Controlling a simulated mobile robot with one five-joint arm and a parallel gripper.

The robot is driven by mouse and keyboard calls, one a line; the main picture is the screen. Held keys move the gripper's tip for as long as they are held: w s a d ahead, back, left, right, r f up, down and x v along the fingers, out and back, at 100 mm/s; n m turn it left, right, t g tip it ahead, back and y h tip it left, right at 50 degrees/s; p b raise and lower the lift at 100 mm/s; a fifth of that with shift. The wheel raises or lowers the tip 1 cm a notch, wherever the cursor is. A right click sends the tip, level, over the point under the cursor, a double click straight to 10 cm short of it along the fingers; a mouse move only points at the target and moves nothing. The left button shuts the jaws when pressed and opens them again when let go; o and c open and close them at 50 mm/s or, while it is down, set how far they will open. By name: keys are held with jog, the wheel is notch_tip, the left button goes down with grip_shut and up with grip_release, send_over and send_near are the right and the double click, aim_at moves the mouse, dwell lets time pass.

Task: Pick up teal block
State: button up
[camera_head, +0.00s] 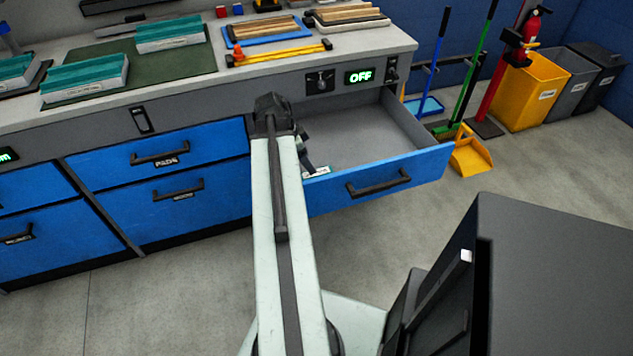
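Three teal-topped blocks with pale lower parts are on the counter at the left. One teal block (170,31) is at the back of the green mat, another teal block (86,76) is at its left front, and a third teal block (15,70) is partly cut off by the left edge. My arm reaches to the open drawer (376,185). My gripper (312,166) shows only as a dark sliver over the drawer's left part, mostly hidden behind the arm. A small white and teal patch (318,171) shows beside it; I cannot tell what it is.
A green mat (150,75), a yellow bar (280,54), a blue tray (232,41) and wooden strips (345,14) lie on the counter. The drawer juts out. A dark cabinet (560,270) stands at front right. Brooms and bins (530,90) are at back right.

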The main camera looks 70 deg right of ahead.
jog(key=b+x, duration=0.3)
jog(key=x, duration=0.1)
jog(key=b+x, duration=0.4)
jog(key=shift+w, duration=0.2)
jog(key=shift+r, duration=0.15)
